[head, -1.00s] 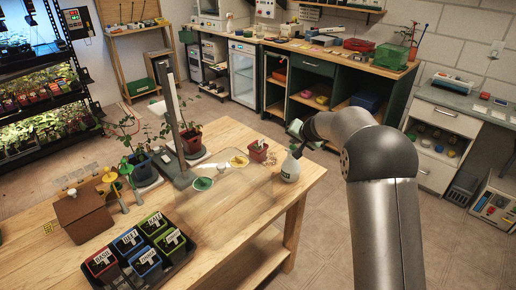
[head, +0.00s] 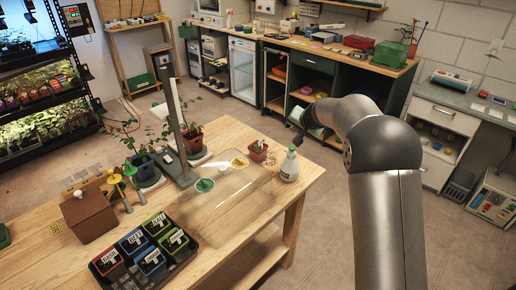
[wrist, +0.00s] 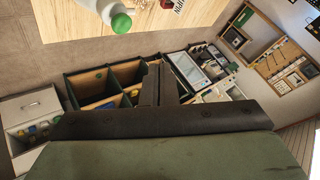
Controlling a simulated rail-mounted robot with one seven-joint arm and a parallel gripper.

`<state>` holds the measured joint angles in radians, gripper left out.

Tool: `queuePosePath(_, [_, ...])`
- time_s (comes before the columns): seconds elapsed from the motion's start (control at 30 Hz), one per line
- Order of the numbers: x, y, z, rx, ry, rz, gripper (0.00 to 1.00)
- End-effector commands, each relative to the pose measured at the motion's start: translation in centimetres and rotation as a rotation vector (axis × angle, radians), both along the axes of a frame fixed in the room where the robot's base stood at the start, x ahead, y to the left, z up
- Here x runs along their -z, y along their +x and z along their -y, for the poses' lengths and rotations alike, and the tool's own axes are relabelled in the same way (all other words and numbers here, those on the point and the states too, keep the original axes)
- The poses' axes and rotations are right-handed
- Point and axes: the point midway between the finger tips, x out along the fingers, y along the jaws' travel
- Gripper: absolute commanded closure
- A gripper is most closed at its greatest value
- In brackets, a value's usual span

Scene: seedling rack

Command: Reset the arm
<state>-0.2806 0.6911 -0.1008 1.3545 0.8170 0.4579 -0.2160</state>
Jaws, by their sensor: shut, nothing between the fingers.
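My arm comes up from the lower right of the head view and bends left. Its end, with my gripper (head: 298,141), is small and dark there, just above and behind the white spray bottle (head: 290,167) on the wooden table. I cannot tell from that view whether they touch. In the wrist view my gripper (wrist: 158,72) has its dark fingers together and empty, pointing away over the floor towards the far cabinets. The bottle's green cap (wrist: 121,22) shows at the top of the wrist view, apart from the fingers.
The wooden table (head: 240,235) holds a small terracotta pot (head: 258,151), a clear sheet-like cover (head: 235,190), a tray of labelled pots (head: 187,252), a brown house-shaped box (head: 90,217) and potted plants by an upright post (head: 176,120). Open floor lies between the table and the back bench (head: 320,48).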

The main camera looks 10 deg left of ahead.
Motion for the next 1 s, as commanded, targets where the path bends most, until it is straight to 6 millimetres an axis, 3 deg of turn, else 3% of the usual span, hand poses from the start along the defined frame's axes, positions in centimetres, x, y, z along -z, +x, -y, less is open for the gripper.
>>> queuePosePath(0.27, [-0.2,-0.2,0.2,-0.001,-0.001,-0.001,1.00])
queuePosePath(0.37, [-1.4,-2.3,1.6,-0.012,-0.022,-0.025,1.00])
queuePosePath(0.43, [-2.5,-5.1,3.5,-0.026,-0.048,-0.057,1.00])
queuePosePath(0.57, [-4.2,-13.3,7.7,-0.066,-0.124,-0.150,1.00])
queuePosePath(0.7, [-4.5,-23.2,11.9,-0.107,-0.219,-0.260,1.00])
queuePosePath(0.9, [-2.9,-37.2,17.0,-0.147,-0.364,-0.411,1.00])
queuePosePath(1.0, [-1.7,-42.8,18.9,-0.158,-0.429,-0.475,1.00])
